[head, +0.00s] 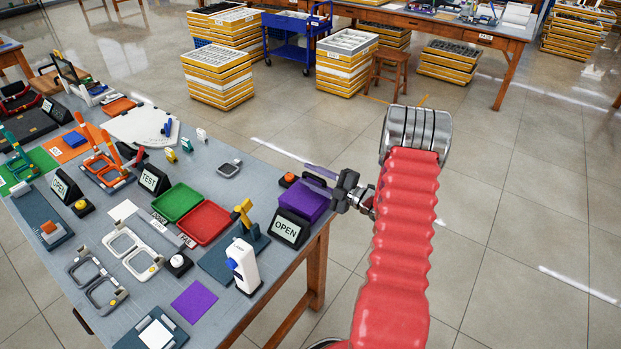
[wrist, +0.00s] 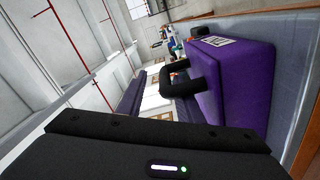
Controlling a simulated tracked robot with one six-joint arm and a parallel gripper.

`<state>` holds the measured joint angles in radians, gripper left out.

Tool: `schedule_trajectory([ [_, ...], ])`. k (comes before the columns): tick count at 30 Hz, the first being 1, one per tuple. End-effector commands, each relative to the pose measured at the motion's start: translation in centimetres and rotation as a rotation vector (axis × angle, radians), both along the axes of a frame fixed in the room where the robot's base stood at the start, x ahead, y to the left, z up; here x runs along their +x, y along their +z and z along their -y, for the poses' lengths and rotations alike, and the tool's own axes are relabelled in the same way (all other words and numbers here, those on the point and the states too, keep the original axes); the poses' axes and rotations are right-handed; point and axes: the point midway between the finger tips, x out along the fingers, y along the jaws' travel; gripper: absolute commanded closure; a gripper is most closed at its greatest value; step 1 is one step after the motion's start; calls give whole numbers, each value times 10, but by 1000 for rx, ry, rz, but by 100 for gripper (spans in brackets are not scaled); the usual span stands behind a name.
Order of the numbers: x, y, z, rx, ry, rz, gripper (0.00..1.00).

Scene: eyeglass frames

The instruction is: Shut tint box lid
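The purple tint box (head: 300,203) stands at the table's right edge. My gripper (head: 345,190) is beside the box's right side, past the table edge. In the wrist view the purple box (wrist: 230,75) is at the right, with a white label on it. A purple panel (wrist: 130,95) is left of centre, apart from the box. A bent black part (wrist: 176,67) lies against the box; I cannot tell whether it is a handle or a finger. The finger opening is not clear.
A black OPEN sign (head: 291,228) stands in front of the box, and an orange-topped button (head: 289,178) beside it. Floor to the right is clear.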

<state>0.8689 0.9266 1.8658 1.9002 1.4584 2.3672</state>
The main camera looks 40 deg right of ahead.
Motion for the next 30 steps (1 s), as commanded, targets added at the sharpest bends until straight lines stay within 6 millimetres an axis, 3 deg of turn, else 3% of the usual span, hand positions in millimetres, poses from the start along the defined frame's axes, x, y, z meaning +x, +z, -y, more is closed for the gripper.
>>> schedule_trajectory([
  [1, 1, -1, 11, -9, -25, -3, 69],
  [8, 0, -2, 11, -9, -26, -4, 69],
  [14, -13, -3, 16, -8, -27, -4, 69],
  [30, -98, -1, 43, -6, -18, 1, 69],
])
